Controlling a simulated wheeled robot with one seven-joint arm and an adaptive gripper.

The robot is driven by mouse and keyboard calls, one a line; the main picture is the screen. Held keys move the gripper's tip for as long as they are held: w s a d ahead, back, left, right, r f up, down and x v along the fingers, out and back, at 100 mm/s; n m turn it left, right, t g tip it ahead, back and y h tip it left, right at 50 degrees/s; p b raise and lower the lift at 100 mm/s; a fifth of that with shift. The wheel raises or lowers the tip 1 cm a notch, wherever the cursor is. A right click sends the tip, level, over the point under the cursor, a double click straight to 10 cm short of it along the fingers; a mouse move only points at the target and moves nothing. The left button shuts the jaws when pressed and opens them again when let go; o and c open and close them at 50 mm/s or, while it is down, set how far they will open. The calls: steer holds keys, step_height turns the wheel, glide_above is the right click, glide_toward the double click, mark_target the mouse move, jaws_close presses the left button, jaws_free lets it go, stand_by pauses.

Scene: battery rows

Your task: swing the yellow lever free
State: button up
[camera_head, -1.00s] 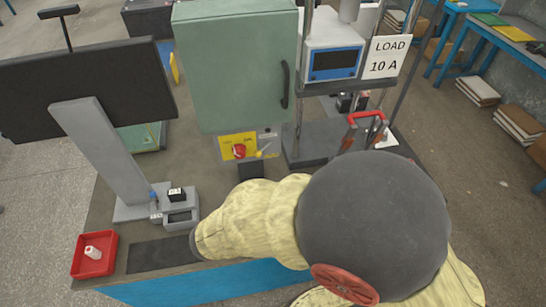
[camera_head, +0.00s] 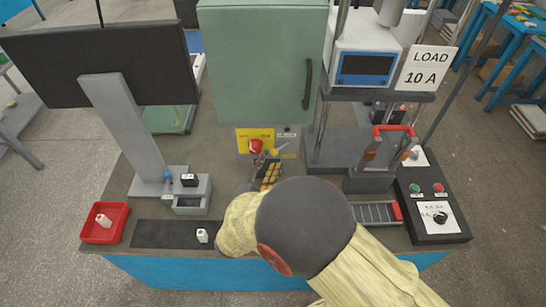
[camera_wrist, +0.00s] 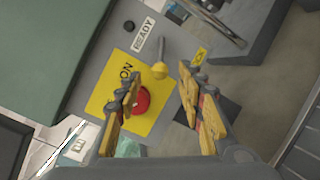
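The yellow lever (camera_wrist: 158,71) shows in the wrist view as a thin rod ending in a yellow ball, beside a red knob (camera_wrist: 141,101) on a yellow plate (camera_wrist: 107,110). My gripper (camera_wrist: 160,78) is open, with one yellow-padded finger on each side of the ball in this picture. I see no contact, and the depth gap cannot be judged. In the head view my gripper (camera_head: 268,165) is just below and right of the red knob. The lever is hard to make out there, close to my fingers.
A green cabinet (camera_head: 262,70) stands above the plate. Right are a press with a red-handled fixture (camera_head: 393,130), rollers (camera_head: 375,213) and a button box (camera_head: 436,205).

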mark_target(273, 155)
steer(key=x, duration=0.3)
steer(key=shift+w+d, duration=0.1)
steer(key=shift+w, duration=0.1)
steer(key=shift+c, duration=0.5)
jaws_close()
